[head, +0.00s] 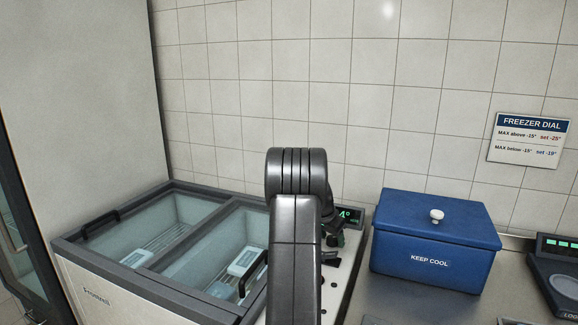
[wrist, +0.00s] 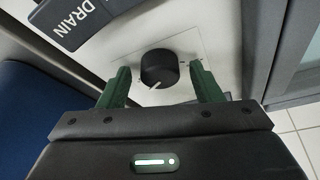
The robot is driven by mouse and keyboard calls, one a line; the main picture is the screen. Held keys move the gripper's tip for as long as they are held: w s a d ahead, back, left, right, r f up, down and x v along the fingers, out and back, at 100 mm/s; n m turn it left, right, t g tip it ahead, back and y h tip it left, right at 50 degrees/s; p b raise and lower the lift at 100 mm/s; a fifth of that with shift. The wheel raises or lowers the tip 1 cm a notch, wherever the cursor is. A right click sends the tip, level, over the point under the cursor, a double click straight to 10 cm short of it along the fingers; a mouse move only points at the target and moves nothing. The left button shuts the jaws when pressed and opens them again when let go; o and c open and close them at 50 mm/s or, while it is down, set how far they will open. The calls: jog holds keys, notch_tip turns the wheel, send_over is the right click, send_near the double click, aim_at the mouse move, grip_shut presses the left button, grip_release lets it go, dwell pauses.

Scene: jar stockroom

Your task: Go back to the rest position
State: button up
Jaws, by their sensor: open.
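My gripper (wrist: 160,78) is open, with its two green fingers spread in the wrist view. A black round dial knob (wrist: 158,66) with a white pointer mark sits on a pale plate between and just beyond the fingertips. I cannot tell whether the fingers touch it; a gap shows on each side. In the head view my arm stands upright in the middle and hides most of the gripper (head: 334,238), which shows a little to its right, by the freezer's right end. A green display (head: 350,216) is partly hidden there.
A chest freezer (head: 160,283) with glass lids stands at left. A blue lidded box (head: 432,262) marked KEEP COOL stands on the metal counter at right. A FREEZER DIAL sign (head: 528,140) hangs on the tiled wall. A dark DRAIN part (wrist: 82,18) is close to the gripper.

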jog(key=shift+s+d+r+n+t+y+p, duration=0.1)
jog(key=shift+n+t+y+p, duration=0.3)
jog(key=shift+n+p, duration=1)
jog(key=shift+d+r+n+t+y+p, duration=0.15)
jog(key=shift+n+y+p, duration=0.45)
jog(key=shift+n+p, duration=0.75)
jog(key=shift+b+v, duration=0.45)
jog(key=shift+v, duration=1.9)
jog(key=shift+s+a, duration=0.1)
jog(key=shift+s, duration=0.05)
